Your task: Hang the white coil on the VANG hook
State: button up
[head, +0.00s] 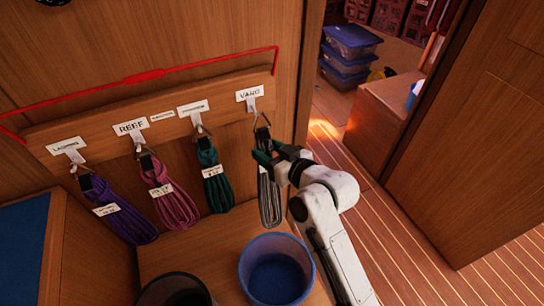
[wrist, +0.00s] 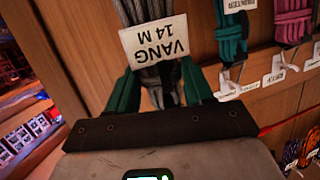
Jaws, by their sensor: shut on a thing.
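The white coil (head: 269,200), pale grey with dark strands, hangs below the VANG label (head: 249,94) at the right end of the rack. Its metal ring (head: 262,122) is close by the VANG hook (head: 252,106); I cannot tell whether the ring is over the hook or just beside it. My gripper (head: 266,158) is shut on the coil's upper part from the right. In the wrist view, the green fingers (wrist: 160,95) are on both sides of the coil (wrist: 152,76), and its tag (wrist: 156,42) reads "VANG 14 M" upside down.
Purple (head: 122,215), magenta (head: 168,192) and green (head: 213,180) coils hang to the left on the wooden rack (head: 100,125). A blue bucket (head: 254,249) and a black bucket (head: 175,277) stand below. The plank floor at right is clear.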

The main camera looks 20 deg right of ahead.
jog(key=shift+w+b, duration=0.4)
jog(key=shift+w, duration=0.55)
jog(key=shift+w+f+b, duration=0.5)
jog(key=shift+w+f, duration=0.05)
jog(key=shift+w, duration=0.15)
jog(key=o, duration=1.5)
jog(key=shift+c, duration=0.2)
jog(key=shift+f, duration=0.15)
jog(key=shift+s, duration=0.1)
